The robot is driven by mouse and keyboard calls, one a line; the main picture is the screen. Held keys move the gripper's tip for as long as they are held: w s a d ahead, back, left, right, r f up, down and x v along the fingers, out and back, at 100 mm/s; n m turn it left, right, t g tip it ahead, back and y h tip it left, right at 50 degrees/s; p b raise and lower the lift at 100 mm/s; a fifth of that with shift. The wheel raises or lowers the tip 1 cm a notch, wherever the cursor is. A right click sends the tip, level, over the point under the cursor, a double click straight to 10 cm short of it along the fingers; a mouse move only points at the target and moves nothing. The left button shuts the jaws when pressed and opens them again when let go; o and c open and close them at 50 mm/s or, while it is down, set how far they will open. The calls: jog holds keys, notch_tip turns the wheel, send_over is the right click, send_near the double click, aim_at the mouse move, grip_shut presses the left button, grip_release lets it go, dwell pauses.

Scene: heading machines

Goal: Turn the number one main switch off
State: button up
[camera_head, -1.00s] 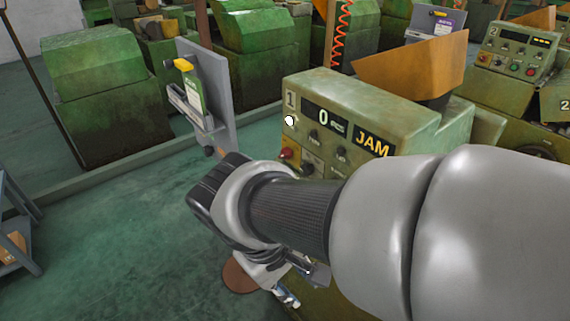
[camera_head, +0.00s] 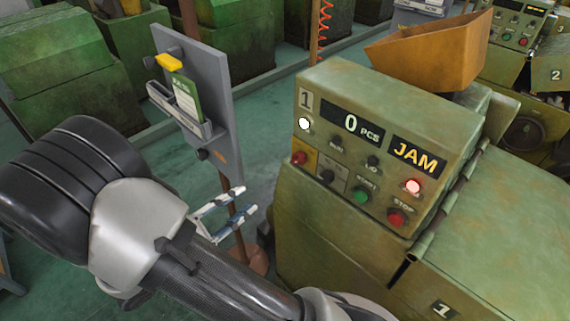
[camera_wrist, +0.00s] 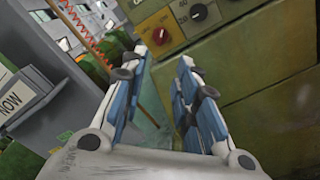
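The number one machine (camera_head: 350,110) has a sloped green panel with a "1" plate, a display reading 0 PCS and a JAM sign. At the panel's lower left, a red knob (camera_head: 299,158) sits on a yellow plate, beside a black knob (camera_head: 327,177) on a grey plate. I cannot read which label is the main switch. The wrist view shows the red knob (camera_wrist: 160,36) and black knob (camera_wrist: 198,13) beyond the fingertips. My gripper (camera_head: 245,200) is open and empty, left of and below the knobs, not touching the panel.
A white lamp (camera_head: 305,124) and a red lamp (camera_head: 413,186) are lit. A green button (camera_head: 361,195) and red stop button (camera_head: 397,217) are at the lower right. A grey board (camera_head: 205,90) on a post stands close left of my gripper. An orange hopper (camera_head: 430,55) stands behind.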

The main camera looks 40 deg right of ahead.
aim_at(294, 162)
jog(key=d+b, duration=0.1)
jog(key=d, duration=0.4)
jog(key=w+d+b, duration=0.1)
jog(key=d, duration=0.4)
jog(key=d+b, duration=0.1)
jog(key=d, duration=0.5)
jog(key=shift+w, duration=0.15)
jog(key=shift+c, duration=0.4)
grip_shut()
